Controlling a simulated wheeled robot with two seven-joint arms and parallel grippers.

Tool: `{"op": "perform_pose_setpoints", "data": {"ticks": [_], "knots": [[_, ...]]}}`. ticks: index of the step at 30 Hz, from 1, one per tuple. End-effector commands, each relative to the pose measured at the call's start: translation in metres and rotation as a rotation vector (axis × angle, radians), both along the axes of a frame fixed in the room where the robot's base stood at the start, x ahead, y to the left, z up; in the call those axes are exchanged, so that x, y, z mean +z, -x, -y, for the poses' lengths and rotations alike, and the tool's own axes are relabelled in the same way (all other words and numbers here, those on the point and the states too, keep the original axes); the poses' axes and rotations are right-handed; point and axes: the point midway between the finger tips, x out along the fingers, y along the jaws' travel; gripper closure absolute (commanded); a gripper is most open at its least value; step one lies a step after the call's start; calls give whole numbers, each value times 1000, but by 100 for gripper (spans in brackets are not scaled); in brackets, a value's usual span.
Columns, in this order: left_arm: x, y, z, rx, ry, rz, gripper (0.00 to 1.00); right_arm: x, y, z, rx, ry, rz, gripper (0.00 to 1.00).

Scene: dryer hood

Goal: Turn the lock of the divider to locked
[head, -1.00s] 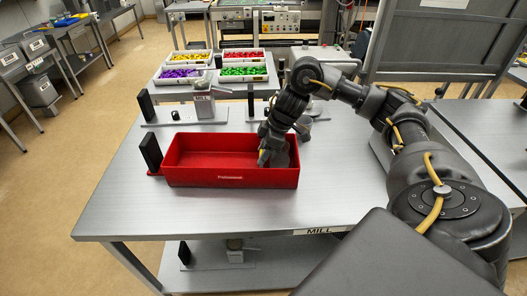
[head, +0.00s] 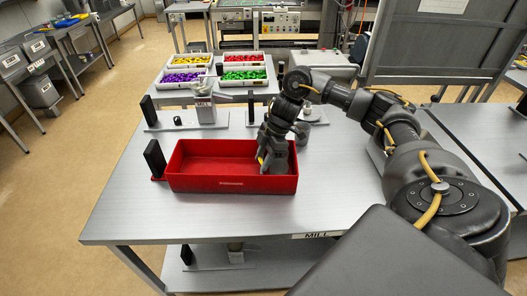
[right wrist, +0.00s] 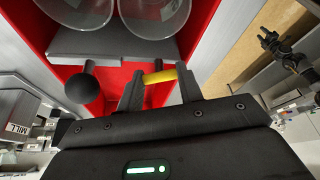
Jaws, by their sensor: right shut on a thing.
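The red box (head: 230,185) stands on the steel table, and its red walls also show in the right wrist view (right wrist: 206,30). My right gripper (head: 272,162) reaches down into the right end of the box. In the right wrist view its two fingers (right wrist: 160,80) are closed on a small yellow bar (right wrist: 160,76), which I take as the divider's lock handle. A grey plate (right wrist: 110,42), likely the divider, lies just beyond the fingers. A black ball knob (right wrist: 82,88) is left of the fingers, apart from them. The lock's exact position cannot be told. My left gripper is not in view.
Two clear round vessels (right wrist: 155,16) stand beyond the grey plate. A black upright block (head: 154,158) is at the box's left end. A mill (head: 204,108) stands behind, and trays of coloured pieces (head: 244,76) are farther back. The table's front is clear.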

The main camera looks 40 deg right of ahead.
Motion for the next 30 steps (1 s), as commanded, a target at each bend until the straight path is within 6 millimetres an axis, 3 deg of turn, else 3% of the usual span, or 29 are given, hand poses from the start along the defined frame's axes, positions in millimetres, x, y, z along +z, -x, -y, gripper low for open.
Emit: {"op": "perform_pose_setpoints", "data": {"ticks": [1, 15, 30], "knots": [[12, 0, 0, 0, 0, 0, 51, 7, -1, 0, 41, -1, -2, 87], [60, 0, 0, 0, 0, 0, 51, 6, -4, 0, 490, 0, -1, 87], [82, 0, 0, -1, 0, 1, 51, 2, -7, -1, 938, 2, 1, 87]]}}
